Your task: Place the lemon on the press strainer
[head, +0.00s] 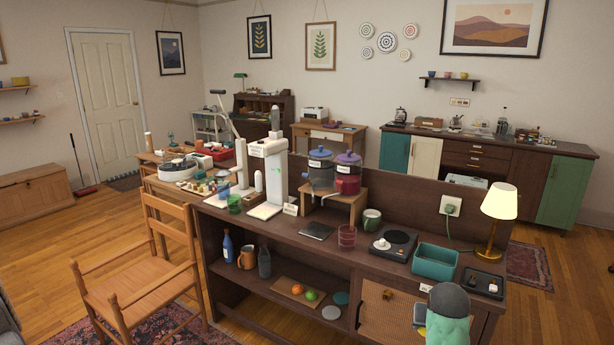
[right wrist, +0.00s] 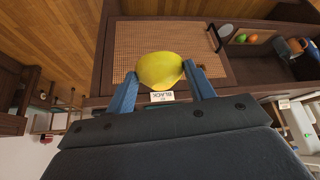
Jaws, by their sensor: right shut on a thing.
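The lemon (right wrist: 160,70) is yellow and rounded, held between the two blue-grey fingertips of my right gripper (right wrist: 158,82) in the right wrist view. In the head view a bit of yellow, likely the lemon (head: 422,333), shows low at the right beside my right arm, in front of the woven cabinet door. The gripper is shut on the lemon, which is clear of the counter top. I cannot pick out the press strainer for sure. A tall white machine (head: 275,175) stands on the counter's left part. My left gripper is not in view.
A wooden chair (head: 135,270) blocks the left front.

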